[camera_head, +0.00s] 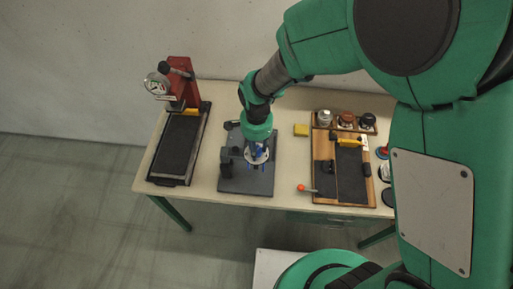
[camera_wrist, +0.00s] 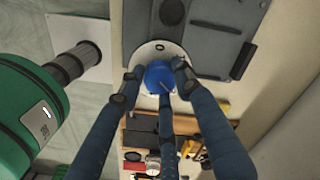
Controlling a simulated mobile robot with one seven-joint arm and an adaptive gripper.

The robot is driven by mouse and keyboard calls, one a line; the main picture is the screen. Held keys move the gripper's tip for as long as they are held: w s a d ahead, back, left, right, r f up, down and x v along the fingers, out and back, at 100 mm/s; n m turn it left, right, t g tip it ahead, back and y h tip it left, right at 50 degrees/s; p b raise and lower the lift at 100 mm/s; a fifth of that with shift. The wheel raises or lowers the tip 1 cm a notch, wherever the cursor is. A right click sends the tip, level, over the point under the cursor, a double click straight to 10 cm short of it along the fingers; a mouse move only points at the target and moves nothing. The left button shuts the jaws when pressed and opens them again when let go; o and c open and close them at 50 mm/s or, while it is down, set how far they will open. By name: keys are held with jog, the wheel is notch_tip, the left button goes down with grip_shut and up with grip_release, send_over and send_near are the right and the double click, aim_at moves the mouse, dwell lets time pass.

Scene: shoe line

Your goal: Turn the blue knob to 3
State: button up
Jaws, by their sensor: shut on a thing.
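The blue knob (camera_wrist: 160,77) sits at the middle of a pale round dial (camera_wrist: 152,50) in the wrist view. In the head view the dial (camera_head: 257,153) is on a dark grey plate (camera_head: 247,182) on the table, with the knob mostly hidden under my gripper. My gripper (camera_wrist: 159,82) comes down over the knob with its dark fingers closed around it. I cannot read the dial's numbers or where the knob points.
A black tray with a red press (camera_head: 182,82) and a gauge stands at the left of the table (camera_head: 215,96). A wooden tray (camera_head: 319,196) with several jars, a yellow-handled tool and an orange-tipped tool lies at the right. A yellow block (camera_head: 301,130) lies between.

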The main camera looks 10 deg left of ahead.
jog(key=shift+m, duration=0.8)
jog(key=shift+w, duration=0.1)
jog(key=o, duration=1.2)
jog(key=shift+c, duration=0.2)
notch_tip(320, 180, up, 12)
jog(key=shift+d, duration=0.1)
